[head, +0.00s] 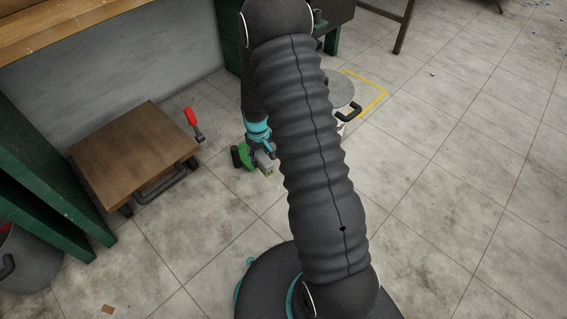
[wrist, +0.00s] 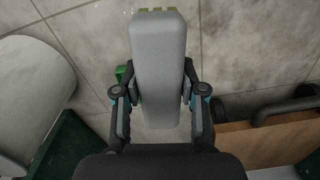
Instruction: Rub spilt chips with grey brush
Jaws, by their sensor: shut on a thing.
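My gripper (wrist: 159,88) is shut on a long grey block-like brush (wrist: 158,60), with one finger on each side of it. Yellow-green tufts show at its far end in the wrist view. In the head view my gripper (head: 262,148) hangs low left of my arm, and the brush (head: 265,163) shows partly below it. Small pale specks (wrist: 132,10) on the floor beside the brush's far end may be chips; they are too small to be sure. Other tiny specks (head: 540,3) lie on the floor at the far upper right. My arm hides part of the floor.
A green and black object (head: 242,157) is beside the brush. A low brown wooden-topped cart (head: 135,150) stands left, with a red-handled tool (head: 192,122) by it. A round grey-lidded bin (head: 340,88) stands behind my arm, near a yellow floor marking (head: 375,101). The right-hand floor is mostly clear.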

